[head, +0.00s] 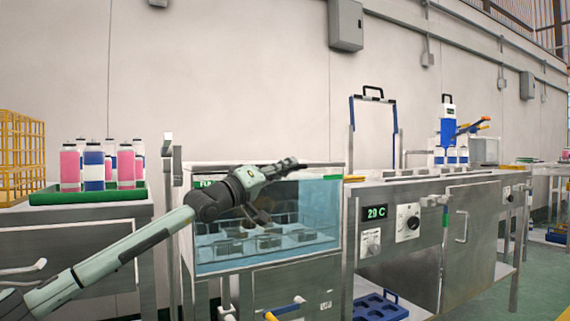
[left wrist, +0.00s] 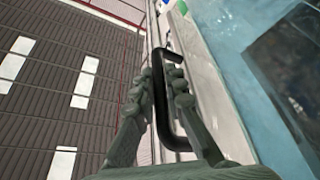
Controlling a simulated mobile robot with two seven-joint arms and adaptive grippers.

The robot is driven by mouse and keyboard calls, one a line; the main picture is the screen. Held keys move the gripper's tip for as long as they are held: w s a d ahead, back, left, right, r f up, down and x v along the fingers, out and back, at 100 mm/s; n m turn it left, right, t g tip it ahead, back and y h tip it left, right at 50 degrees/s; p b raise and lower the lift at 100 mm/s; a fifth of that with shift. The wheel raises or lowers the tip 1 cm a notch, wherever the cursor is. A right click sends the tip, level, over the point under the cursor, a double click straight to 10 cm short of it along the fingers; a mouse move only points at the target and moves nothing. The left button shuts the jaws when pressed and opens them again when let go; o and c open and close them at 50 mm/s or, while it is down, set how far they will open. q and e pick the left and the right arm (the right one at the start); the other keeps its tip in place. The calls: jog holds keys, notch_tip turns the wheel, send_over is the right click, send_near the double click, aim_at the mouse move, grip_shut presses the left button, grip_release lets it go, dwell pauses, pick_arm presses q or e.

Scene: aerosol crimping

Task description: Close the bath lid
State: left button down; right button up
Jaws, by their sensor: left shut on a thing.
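The bath (head: 265,285) is a steel cabinet with a clear front window, and blue water (head: 215,255) and several submerged items show through it. My left arm reaches across its front. My left gripper (head: 290,164) is at the bath's top edge. In the left wrist view, my left gripper (left wrist: 160,105) is shut on a black bar handle (left wrist: 167,135), with fingers on both sides of it. The handle runs alongside a pale edge, with a bluish clear surface to its right. My arm partly hides the bath, and I cannot tell the lid's angle. My right gripper is out of view.
A green tray (head: 85,195) with pink and blue bottles stands on the left bench, beside a yellow rack (head: 22,150). Right of the bath is a steel counter (head: 400,185) with a 29 C display (head: 375,212). A blue holder (head: 380,307) sits low in front.

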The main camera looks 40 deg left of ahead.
pick_arm(q)
jog(key=shift+f, duration=0.35)
jog(key=c, duration=1.6)
grip_release()
jog(key=shift+a, duration=0.1)
jog(key=shift+o, duration=0.2)
jog(key=shift+s, duration=0.1)
jog(key=shift+v, duration=0.95)
jog(key=v, duration=1)
